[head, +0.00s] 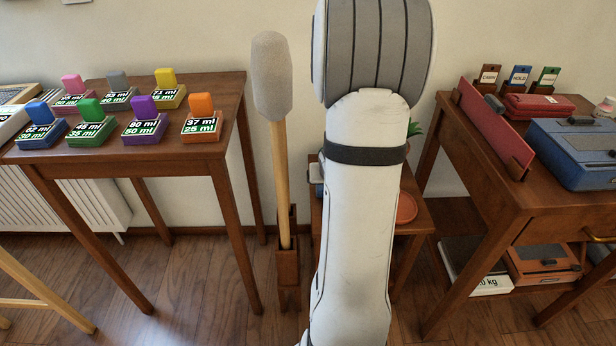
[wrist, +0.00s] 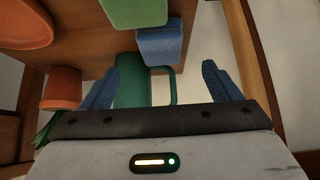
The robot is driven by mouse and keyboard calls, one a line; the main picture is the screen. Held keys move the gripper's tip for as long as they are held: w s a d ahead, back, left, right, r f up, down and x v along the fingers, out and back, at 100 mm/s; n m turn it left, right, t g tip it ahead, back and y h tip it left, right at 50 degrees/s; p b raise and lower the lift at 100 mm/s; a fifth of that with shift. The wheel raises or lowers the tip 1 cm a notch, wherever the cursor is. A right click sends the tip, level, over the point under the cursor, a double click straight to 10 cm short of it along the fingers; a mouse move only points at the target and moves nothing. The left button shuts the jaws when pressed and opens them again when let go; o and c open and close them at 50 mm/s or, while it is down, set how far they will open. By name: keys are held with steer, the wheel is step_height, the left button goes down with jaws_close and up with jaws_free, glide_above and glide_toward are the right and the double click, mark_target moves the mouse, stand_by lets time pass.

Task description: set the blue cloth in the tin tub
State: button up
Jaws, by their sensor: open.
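My gripper (wrist: 160,66) shows in the wrist view with its two blue fingers apart. A soft-edged blue block shape (wrist: 160,43), which may be the folded blue cloth, lies ahead of the gap between the fingers. It is next to a similar green block shape (wrist: 135,12). I see nothing between the fingers that is clearly held. A green mug-like vessel with a handle (wrist: 133,85) shows just beyond the fingers. In the head view my arm hides much of the low wooden stand (head: 423,215) and my gripper. I cannot make out a tin tub in either view.
An orange dish (wrist: 22,22) and a terracotta pot (wrist: 62,88) are at the left of the wrist view. In the head view, a table (head: 190,152) with several coloured labelled blocks stands left, and a desk (head: 470,150) with a blue case (head: 575,150) stands right.

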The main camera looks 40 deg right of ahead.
steer(key=shift+b+x, duration=0.45)
steer(key=shift+x, duration=0.75)
steer(key=b+x, duration=0.3)
steer(key=x, duration=0.2)
steer(key=shift+w+d+f, duration=0.15)
steer(key=shift+w+f, duration=0.1)
steer(key=shift+w, duration=0.05)
steer(key=c, duration=1.2)
steer(key=shift+o, duration=0.2)
steer(key=shift+r, duration=0.1)
